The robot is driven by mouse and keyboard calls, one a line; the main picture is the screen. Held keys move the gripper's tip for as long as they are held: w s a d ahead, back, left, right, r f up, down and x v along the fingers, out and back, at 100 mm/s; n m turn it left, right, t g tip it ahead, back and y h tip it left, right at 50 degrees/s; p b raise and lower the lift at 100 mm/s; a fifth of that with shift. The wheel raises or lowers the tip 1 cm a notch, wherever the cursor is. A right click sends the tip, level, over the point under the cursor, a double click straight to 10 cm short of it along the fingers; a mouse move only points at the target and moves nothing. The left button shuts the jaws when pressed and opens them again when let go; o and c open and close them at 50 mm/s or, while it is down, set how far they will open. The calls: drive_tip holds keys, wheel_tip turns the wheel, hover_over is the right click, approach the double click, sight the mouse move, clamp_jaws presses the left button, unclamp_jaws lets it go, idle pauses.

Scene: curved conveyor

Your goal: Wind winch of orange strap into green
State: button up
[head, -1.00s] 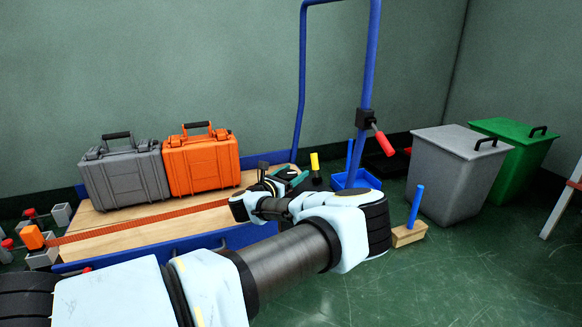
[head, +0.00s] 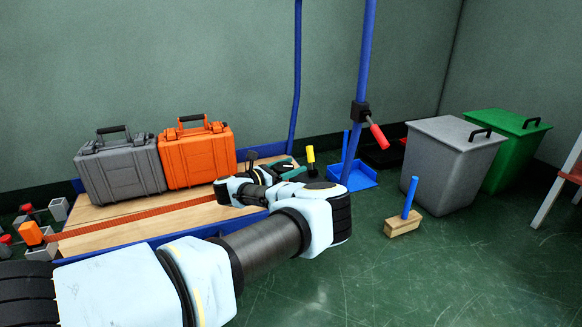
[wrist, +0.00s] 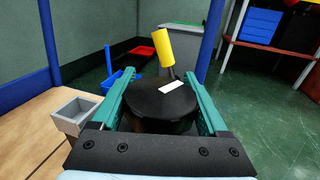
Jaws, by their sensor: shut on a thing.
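My gripper (wrist: 160,74) has its two teal fingers on either side of a dark round winch knob (wrist: 158,102). The knob carries a white mark and a yellow handle (wrist: 165,46) that leans up and left. In the head view the yellow handle (head: 311,157) stands beyond my gripper (head: 290,171). The orange strap (head: 150,216) runs across the wooden deck from an orange block (head: 31,233) toward my gripper; its end at the winch is hidden behind my arm. No green zone on the winch can be made out.
A grey case (head: 121,168) and an orange case (head: 197,155) stand behind the strap on the deck. A blue post (head: 363,60) with a red handle (head: 379,137) rises past the winch. To the right are a blue-handled brush (head: 402,225), grey bin (head: 452,165) and green bin (head: 515,150).

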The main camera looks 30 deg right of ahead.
drive_tip(key=o, duration=1.2)
drive_tip(key=shift+o, duration=0.2)
drive_tip(key=s+a+p, duration=0.1)
drive_tip(key=a+p, duration=0.3)
drive_tip(key=a, duration=0.6)
drive_tip(key=shift+s+a+p, duration=0.3)
drive_tip(key=shift+p, duration=0.1)
